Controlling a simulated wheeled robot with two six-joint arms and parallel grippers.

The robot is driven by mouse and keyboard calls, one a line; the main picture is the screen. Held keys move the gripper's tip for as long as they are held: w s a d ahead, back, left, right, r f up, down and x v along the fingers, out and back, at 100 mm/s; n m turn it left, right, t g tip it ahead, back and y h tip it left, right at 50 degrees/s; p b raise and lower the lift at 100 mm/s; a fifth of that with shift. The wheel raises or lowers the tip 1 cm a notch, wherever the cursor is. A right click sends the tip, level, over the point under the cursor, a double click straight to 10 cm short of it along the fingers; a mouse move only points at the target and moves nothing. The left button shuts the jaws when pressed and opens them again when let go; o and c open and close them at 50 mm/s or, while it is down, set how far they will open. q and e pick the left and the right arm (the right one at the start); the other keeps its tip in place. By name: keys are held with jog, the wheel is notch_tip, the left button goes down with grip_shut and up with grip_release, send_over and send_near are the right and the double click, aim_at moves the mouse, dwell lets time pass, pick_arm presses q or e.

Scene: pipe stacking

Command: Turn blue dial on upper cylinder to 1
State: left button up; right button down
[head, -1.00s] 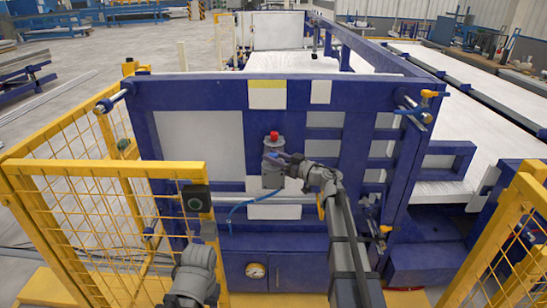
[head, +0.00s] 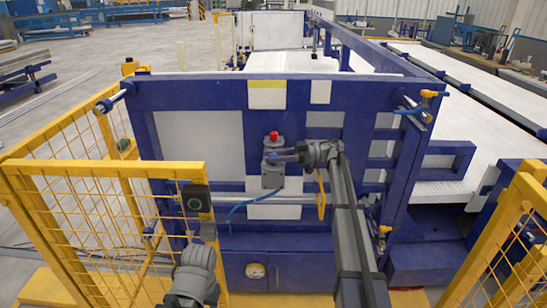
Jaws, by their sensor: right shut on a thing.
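A grey unit with a red top (head: 273,137) is mounted on the blue frame panel, near its middle. My right gripper (head: 273,157) is shut at the front of this unit, with its wrist to the right. The part between its fingers, seemingly the blue dial, is mostly hidden by them. The dial's marks are too small to read. My left arm comes in from the bottom, and its gripper end (head: 208,232) is low in front of the yellow mesh fence. I cannot make out its fingers.
A yellow mesh fence (head: 105,167) stands at the left, with a dark button box (head: 196,198). Another yellow fence (head: 515,230) is at the right. A blue hose (head: 243,207) and a horizontal pipe (head: 240,201) run below the unit. A gauge (head: 255,271) is lower down.

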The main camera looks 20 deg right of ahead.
jog(key=shift+w+n+g, duration=0.15)
jog(key=shift+n+g, duration=0.45)
jog(key=shift+g, duration=0.6)
jog(key=c, duration=0.5)
grip_release()
